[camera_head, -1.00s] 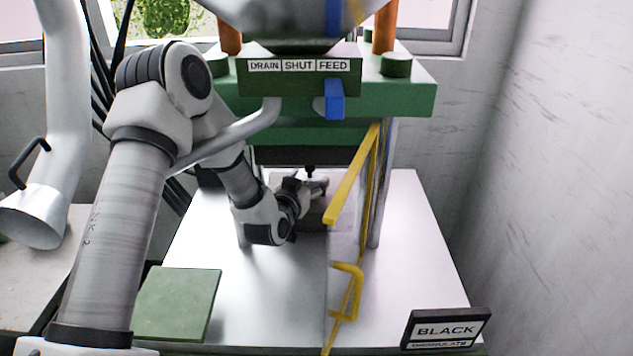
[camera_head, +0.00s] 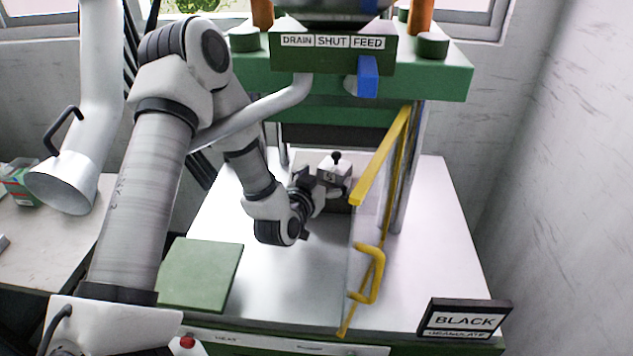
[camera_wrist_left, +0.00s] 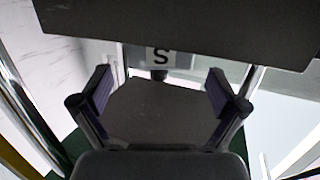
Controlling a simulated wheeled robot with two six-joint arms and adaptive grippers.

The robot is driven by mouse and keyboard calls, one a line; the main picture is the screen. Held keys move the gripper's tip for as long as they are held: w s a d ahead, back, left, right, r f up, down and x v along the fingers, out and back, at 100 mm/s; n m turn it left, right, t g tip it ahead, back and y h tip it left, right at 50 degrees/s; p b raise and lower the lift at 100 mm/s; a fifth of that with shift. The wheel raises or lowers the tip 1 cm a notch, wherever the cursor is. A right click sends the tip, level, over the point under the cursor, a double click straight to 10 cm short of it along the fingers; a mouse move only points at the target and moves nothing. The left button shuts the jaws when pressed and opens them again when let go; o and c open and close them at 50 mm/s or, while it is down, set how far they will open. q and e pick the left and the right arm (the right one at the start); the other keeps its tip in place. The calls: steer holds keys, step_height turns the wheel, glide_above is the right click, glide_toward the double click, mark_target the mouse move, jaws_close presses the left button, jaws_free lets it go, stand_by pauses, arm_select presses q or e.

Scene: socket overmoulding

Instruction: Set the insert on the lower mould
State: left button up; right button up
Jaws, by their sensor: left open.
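The insert (camera_head: 333,174) is a small pale block with a black ball knob on top and a dark mark on its face. It sits on the grey lower mould (camera_head: 341,204) inside the press. My left gripper (camera_head: 325,188) is open at the insert's near left side, and its fingers partly hide the mould. In the left wrist view, which looks upside down, the insert's "S" label (camera_wrist_left: 160,57) shows beyond the open fingers (camera_wrist_left: 155,95), with nothing held between them. The lower mould (camera_wrist_left: 190,28) is the dark slab along the top. My right gripper is out of view.
A yellow guard bar (camera_head: 381,156) stands close to the right of the insert. The green upper part of the press (camera_head: 445,78) hangs above, with a blue lever (camera_head: 368,77).

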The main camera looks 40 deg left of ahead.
arm_select(q)
steer(key=v, duration=0.7)
steer(key=shift+p, duration=0.45)
steer(key=shift+s, duration=0.15)
steer(key=shift+c, duration=0.4)
